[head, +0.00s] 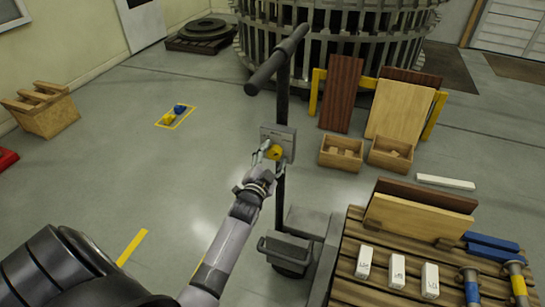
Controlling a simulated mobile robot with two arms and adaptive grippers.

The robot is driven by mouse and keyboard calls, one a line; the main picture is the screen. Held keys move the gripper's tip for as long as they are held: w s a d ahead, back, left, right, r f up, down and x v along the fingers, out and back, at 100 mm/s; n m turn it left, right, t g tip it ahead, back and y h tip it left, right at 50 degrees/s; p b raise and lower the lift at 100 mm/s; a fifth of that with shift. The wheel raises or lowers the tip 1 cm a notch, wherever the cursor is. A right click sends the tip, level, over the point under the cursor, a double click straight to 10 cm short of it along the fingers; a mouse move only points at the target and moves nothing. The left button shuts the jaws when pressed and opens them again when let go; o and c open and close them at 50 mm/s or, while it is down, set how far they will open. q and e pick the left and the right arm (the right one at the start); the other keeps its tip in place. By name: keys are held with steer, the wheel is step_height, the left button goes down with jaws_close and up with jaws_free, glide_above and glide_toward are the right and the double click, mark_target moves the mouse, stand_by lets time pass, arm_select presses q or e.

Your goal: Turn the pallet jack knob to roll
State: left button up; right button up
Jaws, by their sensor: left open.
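The pallet jack (281,190) stands upright in the middle of the head view, with a dark T-shaped handle at the top. A grey plate (286,136) is fixed on its post. The gripper partly hides the knob's left edge. The plate's markings are too small to read. My right gripper is not in view.
A wooden pallet (345,290) at lower right carries boards, white blocks (397,270) and blue and yellow parts. Two wooden boxes (341,153) and leaning panels stand behind it. A wooden crate (42,108) is at far left. The floor left of the jack is mostly clear.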

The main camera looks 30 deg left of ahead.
arm_select(q)
steer(key=shift+c, duration=0.6)
steer(key=c, duration=1)
